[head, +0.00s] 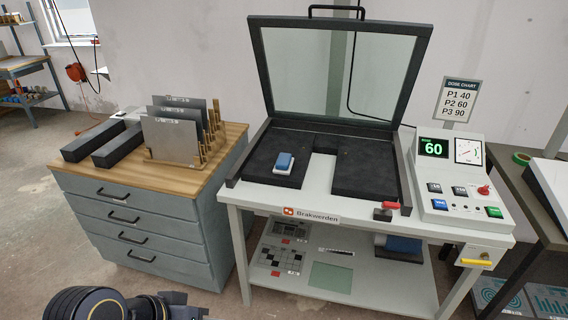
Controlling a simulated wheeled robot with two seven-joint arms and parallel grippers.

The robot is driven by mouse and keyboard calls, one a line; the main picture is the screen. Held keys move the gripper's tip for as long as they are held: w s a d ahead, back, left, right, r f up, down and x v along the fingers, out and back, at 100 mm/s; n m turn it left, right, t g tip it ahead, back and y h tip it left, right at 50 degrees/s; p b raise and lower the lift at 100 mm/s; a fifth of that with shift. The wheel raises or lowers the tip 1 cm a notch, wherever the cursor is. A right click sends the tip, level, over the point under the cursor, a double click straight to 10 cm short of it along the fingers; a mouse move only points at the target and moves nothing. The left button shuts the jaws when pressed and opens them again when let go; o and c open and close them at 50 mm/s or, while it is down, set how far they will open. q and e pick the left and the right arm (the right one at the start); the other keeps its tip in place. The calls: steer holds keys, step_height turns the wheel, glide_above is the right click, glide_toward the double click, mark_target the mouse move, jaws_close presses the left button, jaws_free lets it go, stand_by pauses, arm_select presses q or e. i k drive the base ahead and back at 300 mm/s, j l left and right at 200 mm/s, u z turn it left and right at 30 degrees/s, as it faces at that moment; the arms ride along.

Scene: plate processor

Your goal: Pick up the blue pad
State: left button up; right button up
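A small pad (284,162) with a blue top and white lower part lies on the left black bed (262,178) inside the open plate processor (318,203). It is near the bed's middle, and nothing covers it. Dark links of one of my arms show at the bottom left edge, well apart from the pad. I see no fingertips of either gripper.
The glass lid (335,75) stands raised behind the beds. A control panel (456,180) reading 60 is at the right. A wooden-topped drawer cabinet (150,190) at the left holds upright plates (172,140) and dark bars (92,140). A blue-and-grey block (403,243) lies on the lower shelf.

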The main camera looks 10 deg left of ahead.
mark_target(283, 165)
steer(key=i+j, duration=0.2)
steer(key=j, duration=0.15)
steer(key=i+j, duration=0.15)
steer(key=j, duration=0.2)
steer(key=i+j+z, duration=0.1)
steer(key=j, duration=0.25)
steer(key=i+j, duration=0.25)
steer(key=j, duration=0.15)
steer(key=i+j, duration=0.2)
steer(key=j, duration=0.15)
steer(key=i+j+z, duration=0.1)
steer(key=j, duration=0.25)
steer(key=i+j, duration=0.2)
steer(key=j, duration=0.2)
steer(key=i+j, duration=0.15)
steer(key=j, duration=0.25)
steer(key=i+z, duration=0.05)
